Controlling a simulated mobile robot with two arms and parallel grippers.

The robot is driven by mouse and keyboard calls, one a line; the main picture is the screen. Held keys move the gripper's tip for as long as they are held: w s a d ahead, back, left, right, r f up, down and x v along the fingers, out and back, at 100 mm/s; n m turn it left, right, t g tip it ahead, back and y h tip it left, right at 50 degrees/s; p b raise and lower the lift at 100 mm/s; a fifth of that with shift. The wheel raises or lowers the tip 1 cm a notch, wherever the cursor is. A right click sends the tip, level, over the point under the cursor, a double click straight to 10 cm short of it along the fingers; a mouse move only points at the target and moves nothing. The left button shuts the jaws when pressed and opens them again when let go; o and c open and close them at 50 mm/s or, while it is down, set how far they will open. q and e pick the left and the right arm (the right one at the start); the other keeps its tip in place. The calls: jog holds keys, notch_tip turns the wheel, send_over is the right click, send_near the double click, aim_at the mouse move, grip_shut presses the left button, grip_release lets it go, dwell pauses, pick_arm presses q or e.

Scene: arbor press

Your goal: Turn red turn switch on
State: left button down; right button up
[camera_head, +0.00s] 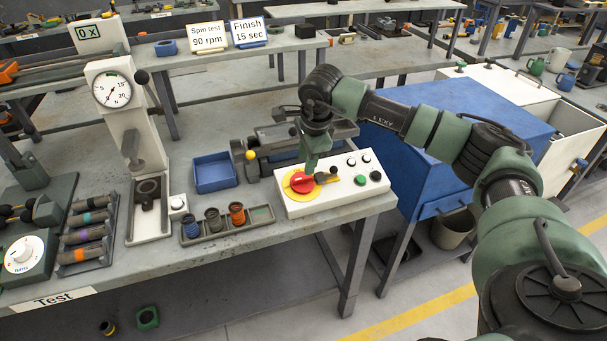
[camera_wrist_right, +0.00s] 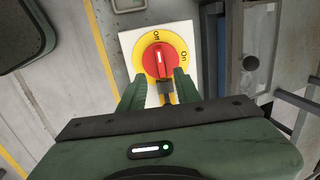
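The red turn switch (camera_head: 302,182) sits on a yellow round plate on the white control box (camera_head: 330,192) at the table's right end. In the right wrist view the red switch (camera_wrist_right: 158,60) has its white mark pointing up toward "Off"; "On" is printed to the right. My right gripper (camera_head: 310,167) is above the switch in the head view. In the wrist view its two green fingers (camera_wrist_right: 160,80) are apart, at the lower left and lower right edges of the red knob. I cannot tell whether they touch it. My left gripper is not in view.
The box also carries green, black and white buttons (camera_head: 360,180). A blue tray (camera_head: 214,172) and a holder with several cups (camera_head: 228,222) are to its left. A gauge press (camera_head: 118,110) stands further left. A blue cabinet (camera_head: 440,140) is to the right.

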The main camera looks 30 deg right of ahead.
aim_at(305, 178)
jog(key=x, duration=0.2)
jog(key=p+x, duration=0.1)
jog(key=x, duration=0.2)
jog(key=p+x, duration=0.1)
jog(key=x, duration=0.1)
jog(key=shift+d+f, duration=0.25)
jog(key=shift+f, duration=0.1)
grip_shut()
